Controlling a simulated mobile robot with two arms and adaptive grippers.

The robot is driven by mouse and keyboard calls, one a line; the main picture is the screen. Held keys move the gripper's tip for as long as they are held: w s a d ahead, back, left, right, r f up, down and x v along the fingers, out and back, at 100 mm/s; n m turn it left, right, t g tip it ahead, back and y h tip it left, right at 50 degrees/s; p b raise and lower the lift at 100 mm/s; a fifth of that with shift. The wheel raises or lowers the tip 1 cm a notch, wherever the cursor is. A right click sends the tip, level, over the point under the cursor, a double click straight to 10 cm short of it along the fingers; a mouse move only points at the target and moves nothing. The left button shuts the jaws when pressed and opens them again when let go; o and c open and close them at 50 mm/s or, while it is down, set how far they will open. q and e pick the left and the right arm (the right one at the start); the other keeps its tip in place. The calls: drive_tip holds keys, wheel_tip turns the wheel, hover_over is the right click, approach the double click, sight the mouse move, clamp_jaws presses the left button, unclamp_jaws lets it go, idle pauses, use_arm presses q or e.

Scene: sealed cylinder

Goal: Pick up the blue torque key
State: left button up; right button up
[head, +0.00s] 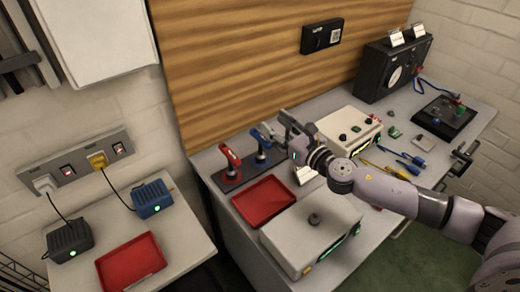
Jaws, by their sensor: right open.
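The blue torque key (261,144) stands upright on a dark base plate (231,184) on the workbench, to the right of a similar red key (229,158). My right arm comes in from the right, and my right gripper (281,124) is open and empty. Its fingers are just right of the blue key's top in the picture. I cannot tell whether they touch it. The gripper hides what is directly behind it. My left gripper is not in view.
A red tray (262,202) and a grey box with a knob (312,236) stand in front. A beige instrument (349,133) is behind my right wrist. Screwdrivers (395,170) lie at right. A side table holds another red tray (130,262) and two small chargers (152,199).

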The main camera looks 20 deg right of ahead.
sight(271, 146)
drive_tip(key=f+b, duration=0.1)
drive_tip(key=f, duration=0.2)
drive_tip(key=f+b, duration=0.2)
drive_tip(key=f, duration=0.2)
drive_tip(key=f+b, duration=0.1)
drive_tip(key=f, duration=0.2)
drive_tip(key=shift+w+f+b, duration=0.25)
drive_tip(key=shift+f+b, duration=0.1)
drive_tip(key=shift+f, duration=0.05)
drive_tip(key=shift+w+a+r+p, duration=0.15)
drive_tip(key=shift+w+r+p, duration=0.25)
drive_tip(key=shift+w+r, duration=0.1)
drive_tip(key=shift+w+a+f, duration=0.1)
drive_tip(key=shift+w+a, duration=0.1)
drive_tip(key=shift+w, duration=0.3)
drive_tip(key=x, duration=0.5)
drive_tip(key=shift+w+a+f, duration=0.1)
drive_tip(key=shift+w, duration=0.1)
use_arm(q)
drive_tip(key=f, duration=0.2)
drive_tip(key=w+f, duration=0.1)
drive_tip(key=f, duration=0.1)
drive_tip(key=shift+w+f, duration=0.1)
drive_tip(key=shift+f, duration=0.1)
use_arm(e)
drive_tip(key=shift+s, duration=0.1)
drive_tip(key=shift+c, duration=0.3)
